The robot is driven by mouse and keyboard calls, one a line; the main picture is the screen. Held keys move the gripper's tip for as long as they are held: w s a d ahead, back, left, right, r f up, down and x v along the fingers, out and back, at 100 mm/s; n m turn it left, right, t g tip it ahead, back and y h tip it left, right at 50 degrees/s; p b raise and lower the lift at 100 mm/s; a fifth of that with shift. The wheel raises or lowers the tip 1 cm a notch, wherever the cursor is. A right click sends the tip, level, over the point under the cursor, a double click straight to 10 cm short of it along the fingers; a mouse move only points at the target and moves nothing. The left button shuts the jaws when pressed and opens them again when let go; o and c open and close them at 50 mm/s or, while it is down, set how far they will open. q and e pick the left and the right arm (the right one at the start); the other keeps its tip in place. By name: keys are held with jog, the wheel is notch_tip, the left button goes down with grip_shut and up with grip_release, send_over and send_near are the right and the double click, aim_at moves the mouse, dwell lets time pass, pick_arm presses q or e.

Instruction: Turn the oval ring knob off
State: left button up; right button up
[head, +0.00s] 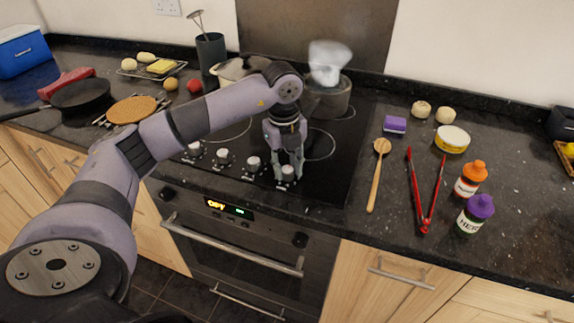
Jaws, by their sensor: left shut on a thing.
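The black hob (332,172) is set into the dark granite counter, with a row of several pale knobs along its front edge. My left gripper (287,172) reaches down from above to the rightmost knob (287,177) and is shut on it. The fingers partly hide this knob, so its turn angle is hard to read. The other knobs, such as the one just to its left (253,163), stand free. Which knob belongs to the oval ring cannot be told from the markings. My right gripper is not in view.
A steaming pot (328,101) stands on the back right of the hob, close behind my left wrist. A lidded pot (240,68) is behind my forearm. A wooden spoon (376,175), red tongs (427,195) and two bottles lie or stand to the right.

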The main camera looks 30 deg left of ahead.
aim_at(285, 171)
pick_arm(q)
jog(key=shift+w+r+n, duration=0.1)
jog(key=shift+r+n, duration=0.05)
jog(key=shift+n, duration=0.65)
jog(key=o, duration=1.2)
jog(key=shift+c, duration=0.2)
notch_tip(285, 171, up, 12)
jog(key=shift+s, duration=0.35)
